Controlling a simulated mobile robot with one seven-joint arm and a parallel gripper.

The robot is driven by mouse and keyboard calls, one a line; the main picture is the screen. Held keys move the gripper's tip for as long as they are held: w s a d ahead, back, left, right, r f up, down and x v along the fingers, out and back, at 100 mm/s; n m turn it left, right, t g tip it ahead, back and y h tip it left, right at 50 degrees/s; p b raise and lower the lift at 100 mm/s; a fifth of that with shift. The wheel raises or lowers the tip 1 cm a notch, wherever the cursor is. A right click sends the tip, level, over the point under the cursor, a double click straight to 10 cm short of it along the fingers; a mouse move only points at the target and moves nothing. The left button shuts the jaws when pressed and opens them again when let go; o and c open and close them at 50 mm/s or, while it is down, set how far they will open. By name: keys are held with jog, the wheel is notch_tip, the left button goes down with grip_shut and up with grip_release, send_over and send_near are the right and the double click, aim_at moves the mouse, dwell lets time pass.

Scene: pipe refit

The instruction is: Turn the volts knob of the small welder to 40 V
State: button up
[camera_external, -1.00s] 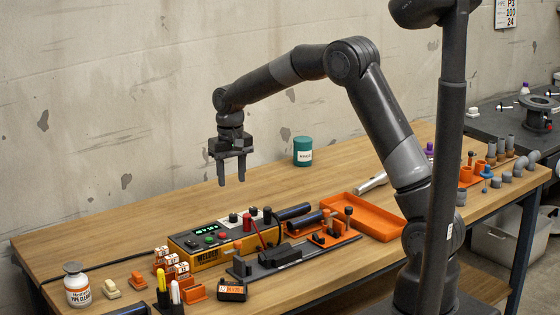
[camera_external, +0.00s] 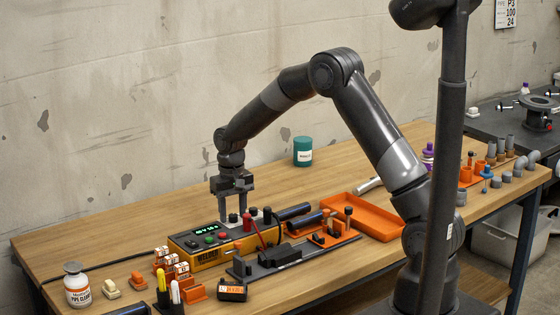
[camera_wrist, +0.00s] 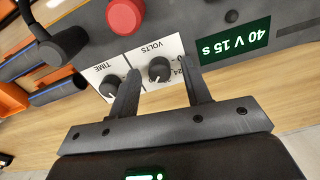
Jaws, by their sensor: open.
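The small welder (camera_external: 205,254) is a yellow-and-grey box on the bench. Its green display (camera_wrist: 235,42) reads 40 V 15 s, upside down in the wrist view. The black volts knob (camera_wrist: 160,68) sits on a white label plate, beside the time knob (camera_wrist: 110,86). My gripper (camera_external: 233,212) points down, low over the back of the welder's panel. In the wrist view my gripper (camera_wrist: 161,70) is open, with one finger on each side of the volts knob. Gaps show between fingers and knob; I cannot tell their height over the panel.
A red button (camera_wrist: 125,16) is close to the volts knob. A black cable plug and a red lead stand on the welder's right. An orange tray (camera_external: 365,215) lies right of it, and a teal jar (camera_external: 303,151) behind. The bench's back left is clear.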

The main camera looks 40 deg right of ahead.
aim_at(233, 214)
jog(key=shift+c, duration=0.3)
grip_shut()
jog(key=shift+n, duration=0.5)
jog(key=shift+o, duration=0.3)
grip_release()
jog(key=shift+r, duration=0.1)
notch_tip(233, 214, up, 11)
jog(key=shift+f, duration=0.2)
